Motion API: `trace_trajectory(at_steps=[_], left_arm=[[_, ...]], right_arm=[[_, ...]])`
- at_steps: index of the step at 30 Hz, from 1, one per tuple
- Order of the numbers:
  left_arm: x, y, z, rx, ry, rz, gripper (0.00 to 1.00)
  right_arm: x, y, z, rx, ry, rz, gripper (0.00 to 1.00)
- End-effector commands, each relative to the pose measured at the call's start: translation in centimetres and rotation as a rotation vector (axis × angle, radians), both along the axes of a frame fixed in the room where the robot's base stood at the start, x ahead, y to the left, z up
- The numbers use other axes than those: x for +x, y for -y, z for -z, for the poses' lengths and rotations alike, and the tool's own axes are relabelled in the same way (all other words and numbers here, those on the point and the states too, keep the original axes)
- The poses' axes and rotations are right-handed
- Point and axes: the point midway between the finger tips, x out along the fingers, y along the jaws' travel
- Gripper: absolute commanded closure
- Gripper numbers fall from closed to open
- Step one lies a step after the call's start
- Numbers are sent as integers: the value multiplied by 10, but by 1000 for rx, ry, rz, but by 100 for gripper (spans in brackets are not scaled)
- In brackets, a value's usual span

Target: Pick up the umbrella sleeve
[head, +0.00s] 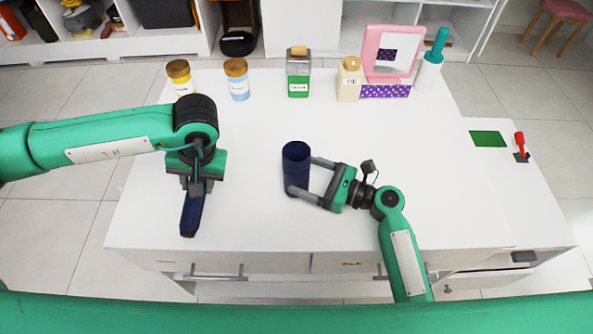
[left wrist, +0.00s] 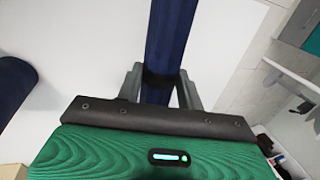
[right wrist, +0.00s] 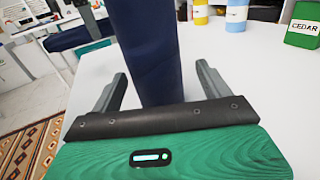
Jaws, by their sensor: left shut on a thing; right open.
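The umbrella sleeve, a dark navy open-topped cylinder (head: 296,168), stands upright on the white table. My right gripper (head: 306,177) is open, with one finger on each side of the sleeve. In the right wrist view the sleeve (right wrist: 148,55) rises between the spread fingers, with gaps beside it. My left gripper (head: 196,188) is shut on a folded navy umbrella (head: 191,215), left of the sleeve. In the left wrist view the umbrella (left wrist: 168,40) lies between the fingers, and the sleeve (left wrist: 14,90) shows at the left edge.
A green patch (head: 488,139) and a red item (head: 520,140) are at right.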

Motion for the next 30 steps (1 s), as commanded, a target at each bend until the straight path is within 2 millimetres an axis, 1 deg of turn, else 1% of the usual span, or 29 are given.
trace_trajectory(at_steps=[2,10,12,18,20,24,25,30], left_arm=[[0,0,-2,0,1,0,91],[0,0,-7,0,1,0,91],[0,0,-7,0,0,0,91],[0,0,-7,0,1,0,91],[0,0,-7,0,1,0,91],[0,0,-7,0,1,0,91],[0,0,-7,0,1,0,91],[0,0,-7,0,1,0,91]], right_arm=[[2,-6,0,1,-1,0,21],[14,-43,2,2,0,-1,21],[16,-47,3,1,0,-1,21],[16,-48,3,0,1,0,21],[16,-47,3,0,1,-1,32],[16,-47,3,0,1,-1,60],[16,-47,3,0,1,-1,65],[16,-47,3,0,1,-1,65]])
